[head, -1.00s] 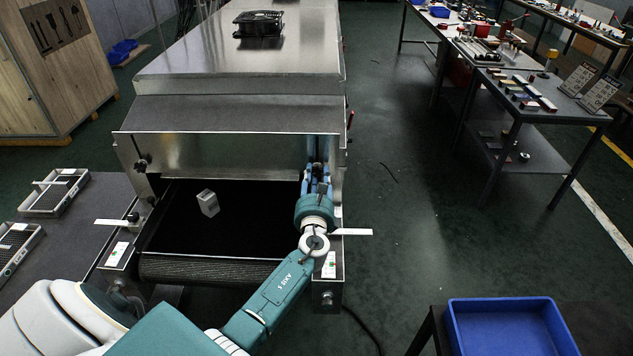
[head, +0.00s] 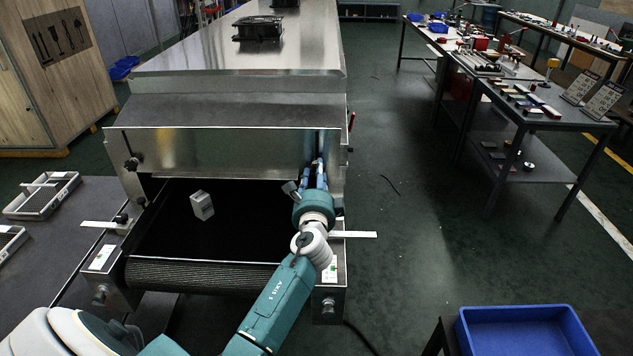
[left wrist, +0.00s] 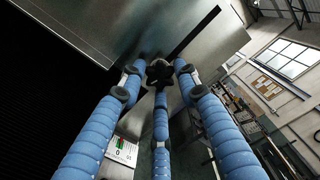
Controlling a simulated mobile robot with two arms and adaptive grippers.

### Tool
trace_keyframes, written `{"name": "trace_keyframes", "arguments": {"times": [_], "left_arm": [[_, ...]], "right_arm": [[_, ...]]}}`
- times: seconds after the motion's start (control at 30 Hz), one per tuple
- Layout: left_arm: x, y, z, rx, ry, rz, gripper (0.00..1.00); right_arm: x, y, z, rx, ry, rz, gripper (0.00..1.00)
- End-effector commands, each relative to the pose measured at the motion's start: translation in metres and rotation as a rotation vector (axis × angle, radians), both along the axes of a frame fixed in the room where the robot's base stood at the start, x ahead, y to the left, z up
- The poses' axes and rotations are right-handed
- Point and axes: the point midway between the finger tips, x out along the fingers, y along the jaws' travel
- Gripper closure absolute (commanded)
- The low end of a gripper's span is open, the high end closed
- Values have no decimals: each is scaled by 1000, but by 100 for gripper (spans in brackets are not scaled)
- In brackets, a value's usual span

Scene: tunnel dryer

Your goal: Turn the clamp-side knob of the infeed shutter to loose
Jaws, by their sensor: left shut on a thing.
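The infeed shutter (head: 235,150) is a bare metal plate across the dryer mouth, above the black belt (head: 165,240). A black knob (head: 131,164) sits at its left side, with no gripper near it. My left gripper (head: 317,168) is at the shutter's right side; its blue fingers hide the knob there in the head view. In the left wrist view, the three blue fingers (left wrist: 160,85) are closed around a dark knob (left wrist: 159,72), their tips at its rim. I cannot read the knob's turn position. My right gripper is not in view.
A small grey block (head: 202,206) lies on the belt. White flat strips stick out at both sides of the infeed, the right one (head: 355,234) close to my left arm. A blue bin (head: 525,330) stands at the lower right.

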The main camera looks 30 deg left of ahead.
Motion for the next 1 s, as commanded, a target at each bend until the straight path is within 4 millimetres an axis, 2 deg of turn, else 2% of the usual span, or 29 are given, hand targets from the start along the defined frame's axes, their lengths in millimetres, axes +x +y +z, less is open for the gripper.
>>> {"name": "trace_keyframes", "arguments": {"times": [0.03,0.4,0.7,1.0], "left_arm": [[0,0,-6,-43,-24,1,94],[0,-1,-6,-342,-205,0,94],[0,-1,-5,-556,-335,2,94],[0,-1,-4,-690,-417,1,94]], "right_arm": [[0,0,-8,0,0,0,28],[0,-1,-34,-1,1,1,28],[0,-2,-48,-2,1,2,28],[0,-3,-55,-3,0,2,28]]}}
